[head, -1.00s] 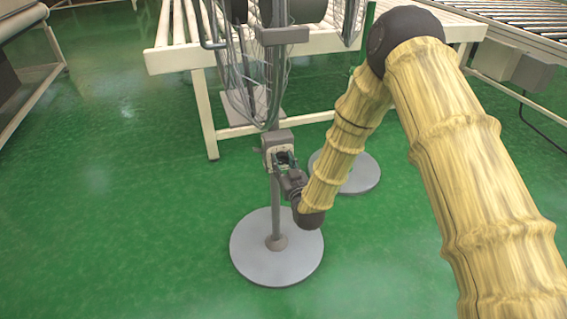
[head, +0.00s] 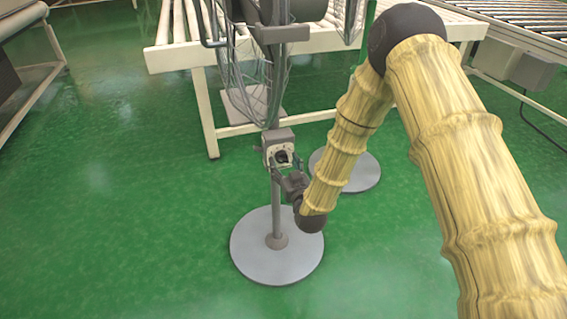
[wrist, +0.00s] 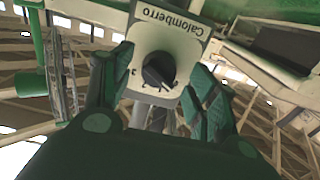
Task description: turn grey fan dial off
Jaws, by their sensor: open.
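The grey fan (head: 276,215) stands on a round grey base, and its wire cage reaches up out of the top of the head view. Its control box (head: 279,146) has a pale face with a dark round dial (head: 282,157). In the wrist view the dial (wrist: 158,70) shows a pointer and small marks around it, under the upside-down word "Calomberro". I cannot read the marks. My gripper (head: 287,171) is open in front of the box. In the wrist view its green-padded fingers (wrist: 155,88) stand on either side of the dial, apart from it.
A second round grey base (head: 358,176) stands behind, to the right of the fan. A white roller conveyor (head: 330,42) runs behind the fans. The green floor (head: 110,220) at the left is clear.

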